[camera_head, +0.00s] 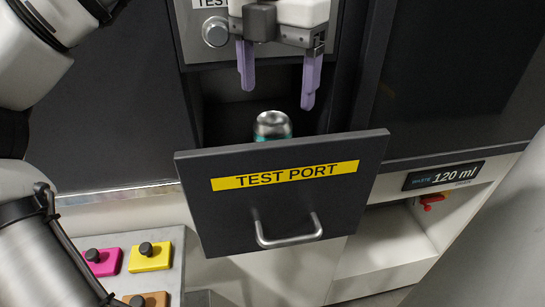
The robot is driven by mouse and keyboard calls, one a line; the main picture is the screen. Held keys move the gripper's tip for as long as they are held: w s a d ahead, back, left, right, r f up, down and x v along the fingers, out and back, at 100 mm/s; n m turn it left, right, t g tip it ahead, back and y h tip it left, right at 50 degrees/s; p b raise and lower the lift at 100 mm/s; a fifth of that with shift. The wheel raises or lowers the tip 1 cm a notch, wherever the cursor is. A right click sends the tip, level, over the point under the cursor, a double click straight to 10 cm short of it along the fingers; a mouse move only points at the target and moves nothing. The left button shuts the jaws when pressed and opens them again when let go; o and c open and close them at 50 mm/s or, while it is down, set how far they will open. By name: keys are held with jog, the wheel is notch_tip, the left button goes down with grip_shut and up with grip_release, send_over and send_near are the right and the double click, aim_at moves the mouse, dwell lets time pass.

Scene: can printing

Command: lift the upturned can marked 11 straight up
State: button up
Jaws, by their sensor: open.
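A can (272,126) with a bare silver end up and a teal body stands upright in the open test port drawer (203,214). The drawer front hides its lower part, and no number 11 shows on what I can see. My gripper (278,94) hangs above the drawer with two purple fingers pointing down. The fingers are spread apart with nothing between them. Their tips are above the can's top in the picture, one to the left and one to the right of it.
The drawer front has a yellow "TEST PORT" label (285,176) and a metal handle (289,238). A round knob (215,32) is on the machine panel behind. Pink (103,262), yellow (150,257) and brown (152,299) blocks sit at lower left. A "120 ml" display (444,176) is at right.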

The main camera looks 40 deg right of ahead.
aim_at(273, 118)
jog(key=shift+a+f+p, duration=0.15)
jog(key=shift+f+p, duration=0.55)
jog(key=shift+f, duration=1.3)
jog(key=shift+a+f+p, duration=0.1)
jog(key=shift+f+p, duration=0.6)
jog(key=shift+f, duration=1.25)
jog(key=c, duration=1.1)
jog(key=shift+r, duration=0.15)
notch_tip(273, 118, up, 8)
jog(key=shift+r+b, duration=0.25)
jog(key=shift+b, duration=0.55)
jog(key=shift+r, duration=0.65)
jog(key=shift+p, duration=0.3)
